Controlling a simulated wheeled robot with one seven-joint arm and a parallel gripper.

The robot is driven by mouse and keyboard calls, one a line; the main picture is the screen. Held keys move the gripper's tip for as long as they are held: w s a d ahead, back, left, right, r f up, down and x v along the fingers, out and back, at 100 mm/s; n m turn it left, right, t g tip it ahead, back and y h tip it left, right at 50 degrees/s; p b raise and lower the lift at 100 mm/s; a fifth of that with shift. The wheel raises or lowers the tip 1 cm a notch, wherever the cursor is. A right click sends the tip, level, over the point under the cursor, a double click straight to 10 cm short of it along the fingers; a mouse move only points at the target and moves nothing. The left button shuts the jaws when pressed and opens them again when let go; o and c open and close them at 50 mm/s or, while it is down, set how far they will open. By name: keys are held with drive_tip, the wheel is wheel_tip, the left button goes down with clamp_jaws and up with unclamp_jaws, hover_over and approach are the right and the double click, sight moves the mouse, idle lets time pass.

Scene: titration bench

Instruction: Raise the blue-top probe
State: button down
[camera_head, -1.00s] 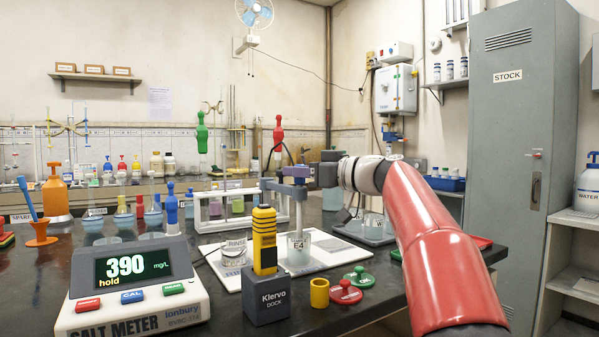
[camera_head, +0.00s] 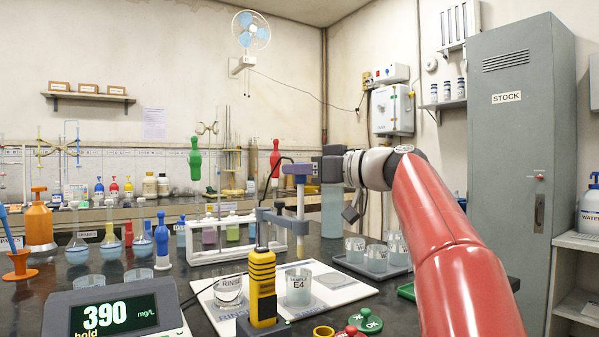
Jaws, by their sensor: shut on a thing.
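The blue-top probe (camera_head: 299,200) has a violet-blue cap and a pale upright shaft. My gripper (camera_head: 314,168) comes from the right and is shut on the probe at its cap. The shaft stands above the beaker labelled SAMPLE E4 (camera_head: 298,290), beside the grey holder arm (camera_head: 283,221). The tip appears to be clear of the beaker's rim, but its exact end is hard to make out. A dark cable (camera_head: 272,172) loops from the cap to the left.
A yellow meter (camera_head: 262,285) in its dock stands left of E4. The RINSE beaker (camera_head: 228,291) shares the white mat (camera_head: 345,293). A white rack (camera_head: 205,257) is behind. Several beakers stand on a tray (camera_head: 350,266) at right. The salt meter (camera_head: 130,312) reads 390.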

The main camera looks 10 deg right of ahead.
drive_tip(key=shift+s+a+r, duration=0.1)
drive_tip(key=shift+r, duration=0.25)
drive_tip(key=c, duration=1.3)
unclamp_jaws()
drive_tip(key=shift+f, duration=0.1)
drive_tip(key=shift+s+d, duration=0.15)
drive_tip(key=shift+d, duration=0.1)
drive_tip(key=b+v, duration=0.1)
drive_tip(key=v, duration=0.6)
drive_tip(key=shift+s+b, duration=0.15)
drive_tip(key=shift+b, duration=0.25)
drive_tip(key=shift+d, duration=0.1)
